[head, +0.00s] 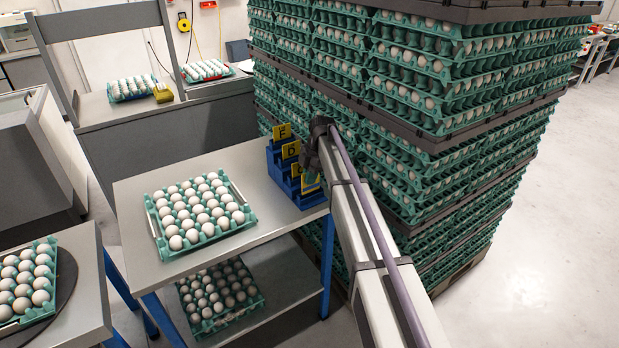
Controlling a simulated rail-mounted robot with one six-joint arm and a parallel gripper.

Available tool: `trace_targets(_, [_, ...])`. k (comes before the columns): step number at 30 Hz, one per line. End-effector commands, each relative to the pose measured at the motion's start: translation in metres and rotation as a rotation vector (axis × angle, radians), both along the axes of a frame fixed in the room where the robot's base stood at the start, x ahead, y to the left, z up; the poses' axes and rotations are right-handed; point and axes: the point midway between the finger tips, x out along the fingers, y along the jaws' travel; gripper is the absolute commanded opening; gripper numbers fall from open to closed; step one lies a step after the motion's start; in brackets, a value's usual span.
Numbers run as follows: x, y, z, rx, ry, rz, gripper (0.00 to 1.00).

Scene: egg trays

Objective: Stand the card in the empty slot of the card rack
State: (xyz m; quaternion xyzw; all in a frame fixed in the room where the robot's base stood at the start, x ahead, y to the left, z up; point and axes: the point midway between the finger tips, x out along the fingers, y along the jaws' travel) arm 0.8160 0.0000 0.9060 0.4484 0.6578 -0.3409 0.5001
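The blue card rack (309,202) stands at the right end of the grey table, stepped like stairs. Yellow cards stand in it: one marked F (282,132) at the back, one marked D (291,149) in front of it, and a third card (296,170) lower down, partly hidden. Another yellow card (311,186) with a greenish patch shows at the front, below my gripper (312,171). My dark gripper is over the rack's right side. Its fingers are too small and covered to tell whether they hold this card. The empty slot cannot be made out.
An egg tray (158,231) full of white eggs lies on the table (140,200) left of the rack. A tall stack of green egg trays (440,120) stands close behind and right of the rack. Bare tabletop lies between tray and rack.

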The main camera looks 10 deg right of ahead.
Motion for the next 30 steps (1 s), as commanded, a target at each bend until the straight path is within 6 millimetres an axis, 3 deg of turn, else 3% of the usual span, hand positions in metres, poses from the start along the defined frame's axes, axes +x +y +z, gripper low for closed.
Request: trace_targets(30, [0.000, 0.000, -0.032, 0.000, 0.000, 0.000, 0.00])
